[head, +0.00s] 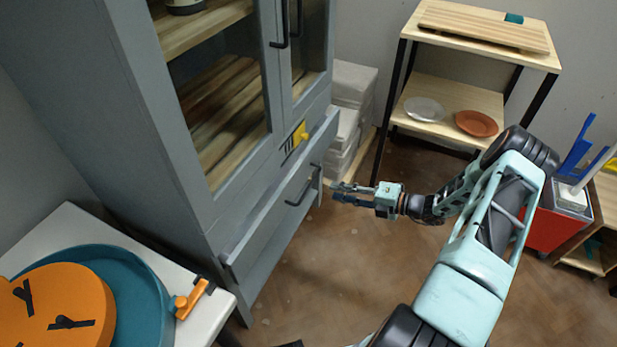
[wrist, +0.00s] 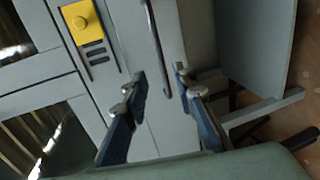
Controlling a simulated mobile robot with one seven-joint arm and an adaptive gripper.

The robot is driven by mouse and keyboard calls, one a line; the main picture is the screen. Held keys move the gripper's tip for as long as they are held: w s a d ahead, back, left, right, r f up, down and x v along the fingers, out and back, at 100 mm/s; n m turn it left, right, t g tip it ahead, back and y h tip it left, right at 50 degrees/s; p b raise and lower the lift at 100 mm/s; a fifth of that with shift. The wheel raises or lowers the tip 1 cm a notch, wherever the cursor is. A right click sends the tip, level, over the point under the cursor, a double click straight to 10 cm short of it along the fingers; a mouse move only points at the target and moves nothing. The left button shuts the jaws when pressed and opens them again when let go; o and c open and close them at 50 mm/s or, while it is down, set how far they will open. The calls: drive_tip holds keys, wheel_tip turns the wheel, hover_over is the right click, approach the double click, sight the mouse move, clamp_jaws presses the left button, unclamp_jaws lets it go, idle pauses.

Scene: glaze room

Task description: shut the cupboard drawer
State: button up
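The grey cupboard (head: 140,110) stands at the left, with glass doors above. Its drawer (head: 262,232) is low on the front and stands out from the cupboard body, with its top edge showing. Dark bar handles (head: 302,192) are on the drawer front. My gripper (head: 334,191) is just in front of the drawer's right part, fingers toward it. In the wrist view my gripper (wrist: 160,82) is open, with two blue fingers apart and nothing held. A dark bar handle (wrist: 157,45) runs down between the fingertips; contact cannot be told.
A yellow knob (head: 300,133) with dark slots sits on the cupboard front above the drawer. A white table (head: 215,300) with a teal tray is at the lower left. A wooden shelf rack (head: 455,100) and a red bin (head: 555,225) stand right. Floor in front is clear.

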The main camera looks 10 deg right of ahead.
sight(309, 185)
drive_tip(key=b+x, duration=0.1)
drive_tip(key=x, duration=0.9)
drive_tip(key=shift+w+a, duration=0.25)
drive_tip(key=shift+w, duration=0.05)
clamp_jaws()
